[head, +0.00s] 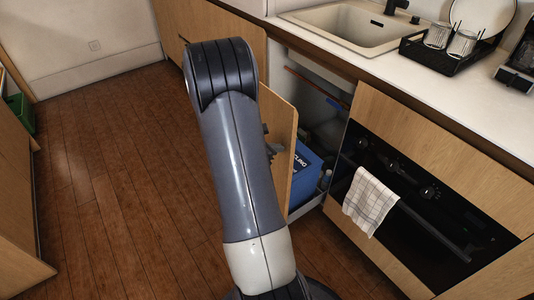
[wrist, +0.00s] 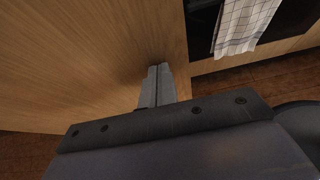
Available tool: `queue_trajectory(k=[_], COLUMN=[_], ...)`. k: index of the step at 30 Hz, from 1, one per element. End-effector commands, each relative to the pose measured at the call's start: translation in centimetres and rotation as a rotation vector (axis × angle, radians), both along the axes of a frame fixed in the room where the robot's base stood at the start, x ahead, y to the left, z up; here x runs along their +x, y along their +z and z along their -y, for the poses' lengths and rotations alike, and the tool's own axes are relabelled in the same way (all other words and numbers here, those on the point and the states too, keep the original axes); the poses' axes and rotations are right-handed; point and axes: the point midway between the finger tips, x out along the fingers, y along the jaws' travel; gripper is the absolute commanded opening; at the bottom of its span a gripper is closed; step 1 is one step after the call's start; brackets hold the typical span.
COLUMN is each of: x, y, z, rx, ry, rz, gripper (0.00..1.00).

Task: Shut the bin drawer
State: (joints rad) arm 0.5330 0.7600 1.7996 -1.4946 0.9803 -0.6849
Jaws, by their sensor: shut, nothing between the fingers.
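The bin drawer stands pulled out under the sink. Its wooden front (head: 283,128) shows in the head view, partly hidden behind my arm. A blue bin (head: 306,172) with white lettering stands inside it. In the wrist view the wooden front (wrist: 90,60) fills the upper left. My gripper (wrist: 157,70) is shut and empty, with its fingertips at the drawer front near its right edge. I cannot tell whether they touch it. In the head view the gripper is mostly hidden behind my arm.
An oven (head: 410,190) with a checked towel (head: 370,200) on its handle is right of the drawer; the towel (wrist: 243,25) also shows in the wrist view. The sink (head: 345,25) and a dish rack (head: 450,55) are on the counter. Floor (head: 110,170) on the left is clear.

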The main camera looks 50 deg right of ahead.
Motion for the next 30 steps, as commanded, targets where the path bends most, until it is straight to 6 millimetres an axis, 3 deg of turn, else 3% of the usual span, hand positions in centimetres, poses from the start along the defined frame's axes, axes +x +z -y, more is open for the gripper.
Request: queue_trajectory(k=[30], x=[-4.5], y=[0.0], z=[18.4], rx=[0.0], ry=[-0.003], rz=[0.001], gripper=[0.0])
